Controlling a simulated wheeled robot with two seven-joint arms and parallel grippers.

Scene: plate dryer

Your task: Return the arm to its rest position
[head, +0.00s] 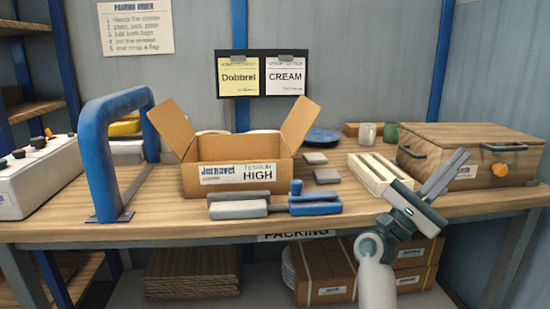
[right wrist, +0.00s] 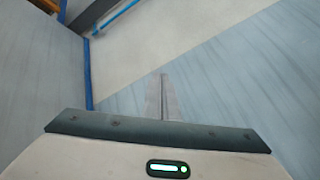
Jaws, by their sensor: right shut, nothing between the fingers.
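My right arm comes in from the bottom right of the head view. Its gripper (head: 452,172) is raised in front of the bench, tilted up and to the right, and its fingers are shut with nothing between them. In the head view it overlaps the front of the wooden chest. In the right wrist view the two fingers (right wrist: 163,95) lie together, pointing toward plain pale wall panels. My left gripper is in neither view.
The bench (head: 160,205) holds an open cardboard box (head: 232,178), a blue arch frame (head: 100,150), a pale slatted rack (head: 376,172) and a wooden chest (head: 475,140). A blue plate (head: 321,136) and two mugs sit behind. Cartons (head: 325,272) lie on the shelf below.

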